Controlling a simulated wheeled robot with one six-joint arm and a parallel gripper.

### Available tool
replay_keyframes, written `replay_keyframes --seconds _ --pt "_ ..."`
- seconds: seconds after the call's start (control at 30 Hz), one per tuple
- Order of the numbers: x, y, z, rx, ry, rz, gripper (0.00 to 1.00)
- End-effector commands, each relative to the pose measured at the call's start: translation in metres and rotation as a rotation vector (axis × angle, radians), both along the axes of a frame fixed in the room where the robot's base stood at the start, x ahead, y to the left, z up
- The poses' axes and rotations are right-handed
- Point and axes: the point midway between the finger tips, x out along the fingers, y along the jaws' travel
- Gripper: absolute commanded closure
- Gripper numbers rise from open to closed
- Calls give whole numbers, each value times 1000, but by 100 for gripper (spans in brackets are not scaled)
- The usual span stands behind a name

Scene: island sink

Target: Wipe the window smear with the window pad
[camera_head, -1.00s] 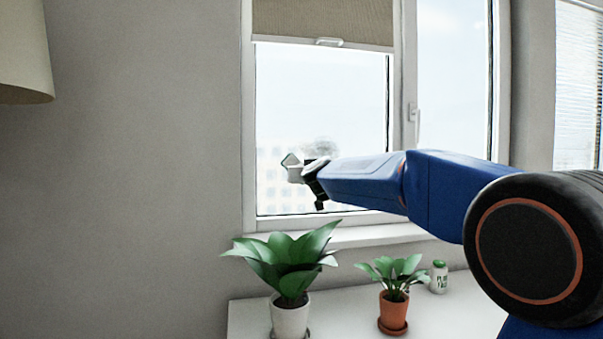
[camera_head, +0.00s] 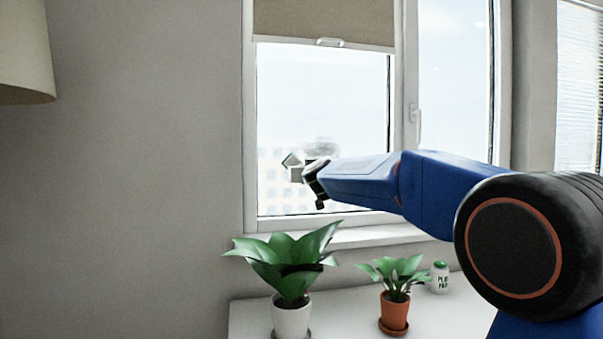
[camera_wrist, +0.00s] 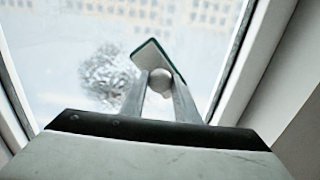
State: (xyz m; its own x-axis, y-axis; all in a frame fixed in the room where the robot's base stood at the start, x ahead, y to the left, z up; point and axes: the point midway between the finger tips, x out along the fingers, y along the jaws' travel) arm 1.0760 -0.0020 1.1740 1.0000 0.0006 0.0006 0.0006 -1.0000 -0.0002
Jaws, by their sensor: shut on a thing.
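The window smear is a grey, scribbled round patch (camera_wrist: 108,77) on the left window pane, left of the pad in the wrist view. In the head view it shows faintly (camera_head: 321,147) just above my gripper's end. My gripper (camera_wrist: 160,88) is shut on the round knob of the window pad (camera_wrist: 158,58), a flat white pad with a green edge, held tilted. In the head view the pad (camera_head: 294,167) sits at the arm's tip, in front of the lower pane. I cannot tell whether the pad touches the glass.
A leafy plant in a white pot (camera_head: 291,318) and a smaller one in a terracotta pot (camera_head: 394,311) stand on the white counter below. A white jar with a green lid (camera_head: 439,277) is beside them. A beige blind (camera_head: 323,20) covers the pane's top.

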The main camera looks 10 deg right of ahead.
Motion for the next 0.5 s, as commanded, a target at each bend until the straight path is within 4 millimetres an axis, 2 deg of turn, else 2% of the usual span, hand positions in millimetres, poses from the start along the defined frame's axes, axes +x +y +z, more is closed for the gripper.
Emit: replay_keyframes --seconds 0.3,0.5 --pt "-1 -23 0 -2 0 -2 90" --pt "-2 -32 0 -1 1 -1 90"
